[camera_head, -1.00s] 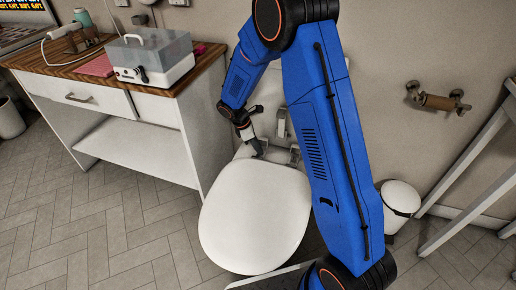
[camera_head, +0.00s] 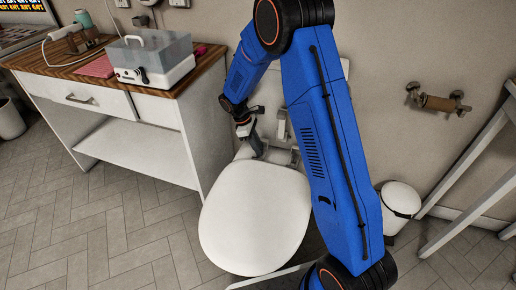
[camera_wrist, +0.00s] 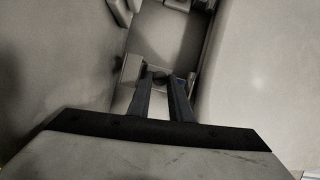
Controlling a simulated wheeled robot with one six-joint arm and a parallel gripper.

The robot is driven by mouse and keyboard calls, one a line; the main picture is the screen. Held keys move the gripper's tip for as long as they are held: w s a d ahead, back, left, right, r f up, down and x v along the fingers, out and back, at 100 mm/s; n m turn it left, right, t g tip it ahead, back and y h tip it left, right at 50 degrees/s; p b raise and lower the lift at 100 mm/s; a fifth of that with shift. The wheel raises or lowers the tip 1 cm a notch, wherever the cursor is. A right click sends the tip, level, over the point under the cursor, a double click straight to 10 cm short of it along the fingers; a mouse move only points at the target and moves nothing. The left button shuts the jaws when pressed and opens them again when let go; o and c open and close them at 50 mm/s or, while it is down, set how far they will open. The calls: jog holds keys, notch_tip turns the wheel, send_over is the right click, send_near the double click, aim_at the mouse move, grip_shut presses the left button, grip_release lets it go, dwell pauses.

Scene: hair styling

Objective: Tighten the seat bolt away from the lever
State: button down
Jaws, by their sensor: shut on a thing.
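The toilet's white seat (camera_head: 255,215) is down, in the middle of the head view. My gripper (camera_head: 259,151) points down at the left end of the hinge area behind it. In the wrist view my gripper (camera_wrist: 163,84) has its two narrow fingers close together around a small dark bolt (camera_wrist: 160,79), shut on it. The bolt is hidden by the gripper in the head view. An upright, pale lever-like part (camera_head: 282,124) stands behind the hinge, right of my gripper. A second hinge fitting (camera_head: 294,156) shows right of it, partly beside my arm.
A white cabinet with a wooden top (camera_head: 185,82) stands close on the left. My own blue arm covers part of the toilet's right side. Open floor lies at front left.

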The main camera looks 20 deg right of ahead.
jog(key=c, duration=1.9)
grip_release()
jog(key=shift+o, duration=0.2)
jog(key=shift+r, duration=0.1)
jog(key=v, duration=1.7)
jog(key=shift+r, duration=0.15)
jog(key=shift+o, duration=1.4)
